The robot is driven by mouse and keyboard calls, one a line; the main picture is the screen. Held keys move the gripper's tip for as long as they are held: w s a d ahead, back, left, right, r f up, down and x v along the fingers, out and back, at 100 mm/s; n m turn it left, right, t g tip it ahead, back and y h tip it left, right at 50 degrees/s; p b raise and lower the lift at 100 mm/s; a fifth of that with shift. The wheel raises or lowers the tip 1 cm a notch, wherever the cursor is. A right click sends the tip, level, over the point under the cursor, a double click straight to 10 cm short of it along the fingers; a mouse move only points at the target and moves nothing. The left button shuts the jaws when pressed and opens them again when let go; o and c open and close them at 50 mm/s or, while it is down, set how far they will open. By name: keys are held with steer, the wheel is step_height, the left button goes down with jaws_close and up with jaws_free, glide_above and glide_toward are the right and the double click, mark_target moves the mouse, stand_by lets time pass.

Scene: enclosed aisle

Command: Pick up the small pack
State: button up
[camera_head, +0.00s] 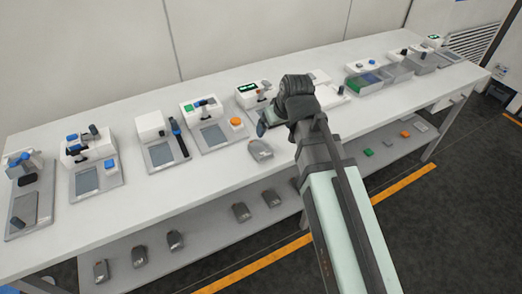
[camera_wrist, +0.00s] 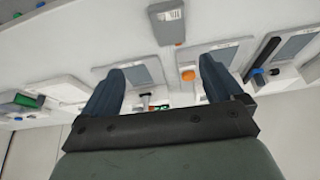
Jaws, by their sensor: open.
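A small grey pack (camera_head: 260,149) lies on the white table near its front edge, just in front of an orange button. It also shows in the wrist view (camera_wrist: 167,23) at the top middle, beyond my fingertips. Several similar grey packs lie on the lower shelf, one of them (camera_head: 241,212) near its middle, so I cannot tell for sure which pack is meant. My gripper (camera_head: 264,124) is above the table, behind and slightly right of the tabletop pack. In the wrist view my gripper (camera_wrist: 160,68) has its two blue-grey fingers spread with nothing held between them.
Instrument stations with grey plates (camera_head: 214,136) and white boxes (camera_head: 150,125) line the table. The lower shelf (camera_head: 205,243) also holds a green and an orange item (camera_head: 405,134). A wall stands behind; the table's front strip is mostly clear.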

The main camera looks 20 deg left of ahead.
mark_target(261, 149)
steer(key=shift+s+a+f+x, duration=0.15)
steer(key=shift+s+x, duration=0.2)
steer(key=shift+x, duration=1.9)
steer(key=shift+s+a+x, duration=0.1)
steer(key=shift+s+x, duration=0.25)
steer(key=shift+x, duration=1.95)
steer(key=shift+s+a+f+x, duration=0.15)
steer(key=shift+s+x, duration=0.2)
steer(key=shift+x, duration=1.9)
steer(key=c, duration=1.2)
steer(key=shift+r, duration=0.15)
steer(key=shift+c, duration=0.2)
